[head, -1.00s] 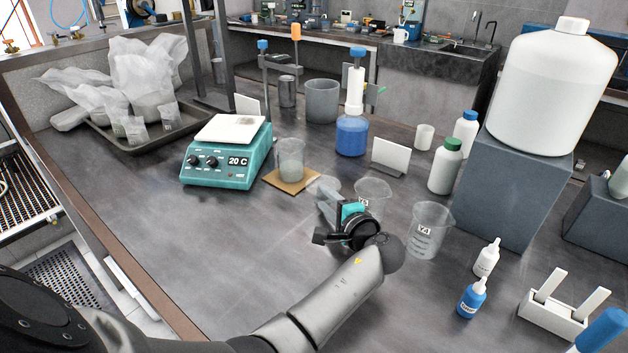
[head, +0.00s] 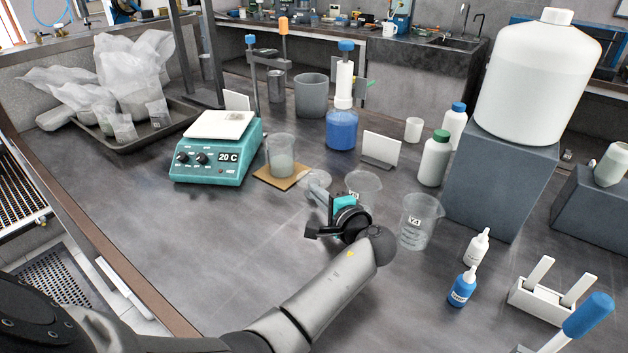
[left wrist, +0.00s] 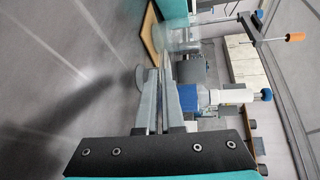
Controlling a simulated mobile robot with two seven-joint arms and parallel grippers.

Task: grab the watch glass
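The watch glass (head: 317,178) is a small, clear, pale disc just in front of the beaker's tan pad. My left gripper (head: 319,193) reaches its near rim. In the left wrist view the left gripper's fingers (left wrist: 160,75) are close together, with a thin edge of the glass (left wrist: 167,64) between their tips. A grey round shape (left wrist: 140,78) shows beside the lower finger; I cannot tell what it is. The fingers hide part of the glass's near side. My right gripper is not in view.
A beaker (head: 280,158) on a tan pad (head: 270,177) stands just behind the glass. Clear beakers (head: 364,187) and (head: 421,222) stand close to the right of my gripper. A teal hotplate (head: 215,165) is to the left. The front left bench is clear.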

